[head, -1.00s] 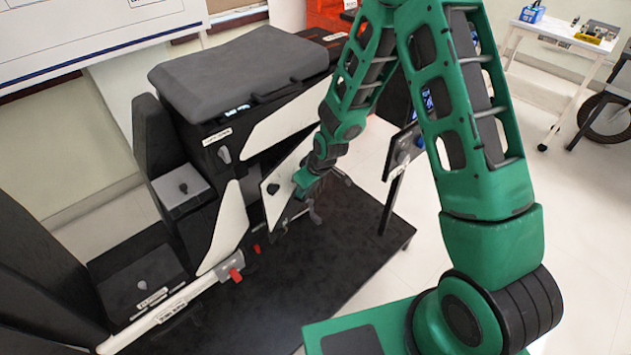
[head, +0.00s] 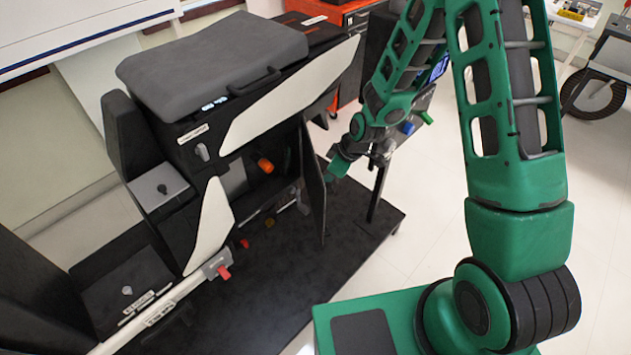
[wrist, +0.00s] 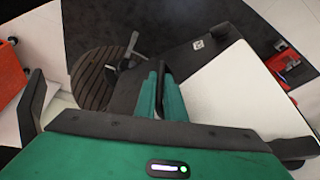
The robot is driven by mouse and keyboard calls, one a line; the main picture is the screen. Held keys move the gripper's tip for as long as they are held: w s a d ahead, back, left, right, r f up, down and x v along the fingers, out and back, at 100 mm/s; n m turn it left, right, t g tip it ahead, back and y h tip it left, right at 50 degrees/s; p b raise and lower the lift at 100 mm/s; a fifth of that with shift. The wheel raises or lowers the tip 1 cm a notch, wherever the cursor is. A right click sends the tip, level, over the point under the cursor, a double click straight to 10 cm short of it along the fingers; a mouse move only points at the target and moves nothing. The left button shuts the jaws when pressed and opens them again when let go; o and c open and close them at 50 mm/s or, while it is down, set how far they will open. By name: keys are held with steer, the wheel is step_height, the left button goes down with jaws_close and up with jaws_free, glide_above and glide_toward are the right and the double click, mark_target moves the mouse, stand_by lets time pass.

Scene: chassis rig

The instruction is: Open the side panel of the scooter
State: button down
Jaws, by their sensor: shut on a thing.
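The scooter (head: 225,60) stands on a black platform, with a grey seat and white body panels. Its side panel (head: 314,190) stands swung out from the body, showing its dark inner face nearly edge-on in the head view. Its white outer face (wrist: 235,95) fills the right of the wrist view. My gripper (head: 338,168) is at the outer side of the panel. In the wrist view its green fingers (wrist: 161,92) are closed around a dark upright handle on the panel. The fingertips are small and partly hidden in the head view.
The opened bay shows an orange-capped part (head: 264,163) and red and yellow pieces low down. A dark post with a small shelf (head: 408,128) stands close right of my gripper. An orange cabinet (head: 345,20) is behind.

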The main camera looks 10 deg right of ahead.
steer(key=shift+w+d, duration=0.25)
steer(key=shift+d, duration=0.2)
steer(key=c, duration=1.8)
jaws_free()
steer(key=shift+w, duration=0.1)
steer(key=shift+c, duration=0.2)
steer(key=shift+r, duration=0.1)
steer(key=v, duration=1)
steer(key=shift+r, duration=0.2)
steer(key=shift+d, duration=0.1)
